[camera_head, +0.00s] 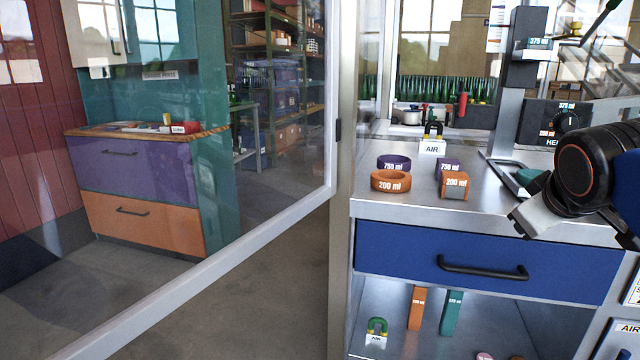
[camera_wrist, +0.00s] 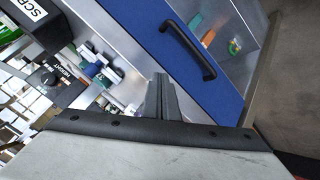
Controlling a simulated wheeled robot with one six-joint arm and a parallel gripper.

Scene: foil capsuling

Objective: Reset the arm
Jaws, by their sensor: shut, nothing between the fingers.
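My arm comes in from the right side of the head view. My gripper (camera_head: 520,219) points down and left, in front of the right part of the metal worktop (camera_head: 395,207). In the wrist view my gripper's fingers (camera_wrist: 160,85) are together with nothing between them. The blue drawer (camera_head: 420,257) under the worktop is shut, and its black handle (camera_head: 482,270) is left of and below my gripper. The blue drawer front also shows in the wrist view (camera_wrist: 150,38). My gripper touches nothing that I can make out.
Orange (camera_head: 391,181) and purple (camera_head: 394,162) rings stand on the worktop beside orange (camera_head: 455,186) and purple (camera_head: 448,165) blocks. A press column (camera_head: 507,110) rises behind. An open glass door (camera_head: 250,240) spans the left. Orange (camera_head: 417,308) and teal (camera_head: 452,313) pieces stand on the lower shelf.

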